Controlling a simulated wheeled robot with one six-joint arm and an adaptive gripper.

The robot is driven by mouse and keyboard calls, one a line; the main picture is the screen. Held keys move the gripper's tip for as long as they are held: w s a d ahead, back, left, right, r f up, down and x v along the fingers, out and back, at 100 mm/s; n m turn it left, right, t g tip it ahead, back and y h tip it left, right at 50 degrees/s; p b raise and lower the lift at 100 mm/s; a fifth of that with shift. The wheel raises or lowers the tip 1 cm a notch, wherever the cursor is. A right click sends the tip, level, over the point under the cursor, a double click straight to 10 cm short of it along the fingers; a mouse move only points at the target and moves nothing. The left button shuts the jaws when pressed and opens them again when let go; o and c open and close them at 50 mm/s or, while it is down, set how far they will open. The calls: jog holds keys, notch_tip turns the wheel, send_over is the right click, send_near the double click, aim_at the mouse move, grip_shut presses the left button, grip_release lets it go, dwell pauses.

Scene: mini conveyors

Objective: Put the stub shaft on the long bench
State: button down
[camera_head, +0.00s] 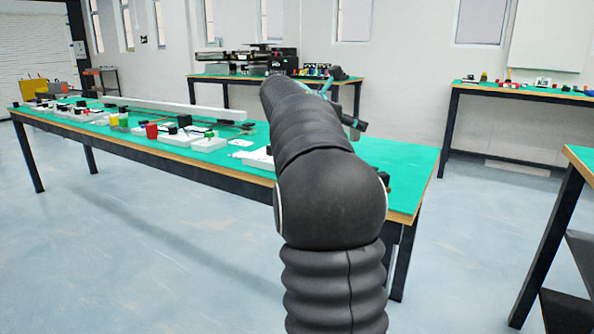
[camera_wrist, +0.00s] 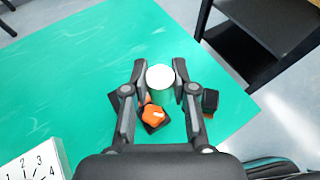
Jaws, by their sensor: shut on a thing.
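The stub shaft (camera_wrist: 160,77) shows in the wrist view as a short cylinder with a pale round top and a grey-green side. My gripper (camera_wrist: 160,86) is shut on it, with one finger at each side. The green-topped long bench (camera_wrist: 75,75) lies under the gripper; it also crosses the head view (camera_head: 395,152). How far the shaft's lower end is from the bench top cannot be told.
An orange knob on a black base (camera_wrist: 154,115) is just below the shaft in the wrist view. A black block (camera_wrist: 210,100) is right of the fingers. A white numbered plate (camera_wrist: 35,160) lies lower left. Green surface left of the gripper is clear.

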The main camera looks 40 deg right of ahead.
jog(key=w+a+f, duration=0.2)
jog(key=w, duration=0.1)
jog(key=w+a+f+b, duration=0.1)
jog(key=w+a+f, duration=0.1)
jog(key=w, duration=0.1)
jog(key=w+a+f, duration=0.2)
jog(key=w+a, duration=0.1)
jog(key=shift+w+f+b, duration=0.2)
jog(key=shift+f+b, duration=0.15)
jog(key=shift+b, duration=0.05)
jog(key=shift+f+b, duration=0.7)
jog(key=shift+f, duration=1.3)
jog(key=shift+f, duration=0.1)
jog(key=c, duration=0.9)
grip_release()
jog(key=shift+f, duration=0.1)
jog(key=shift+c, duration=0.2)
